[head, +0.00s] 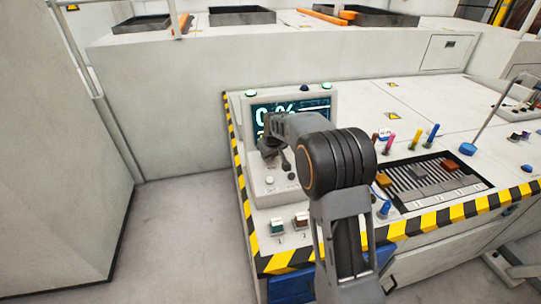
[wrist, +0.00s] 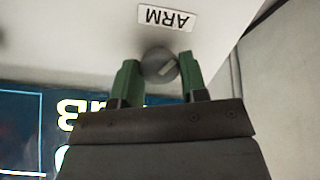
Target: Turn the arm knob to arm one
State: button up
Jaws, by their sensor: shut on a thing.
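In the head view my gripper (head: 286,165) is at the panel (head: 262,192) below the screen (head: 292,110). My arm hides part of the screen and panel there, and the knob cannot be made out.
A green switch (head: 277,226) and a red switch (head: 301,221) sit at the console's front left. A slotted tray (head: 432,172) with coloured blocks lies to the right, with upright coloured pegs (head: 416,138) behind it. Yellow-black striping (head: 440,216) marks the console edge. The floor at left is clear.

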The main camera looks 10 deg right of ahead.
jog(key=n, duration=0.5)
jog(key=shift+n+b, duration=0.3)
dwell(0.5)
jog(key=o, duration=0.9)
jog(key=v, duration=1.4)
jog(key=shift+a, duration=0.2)
jog(key=shift+f, duration=0.1)
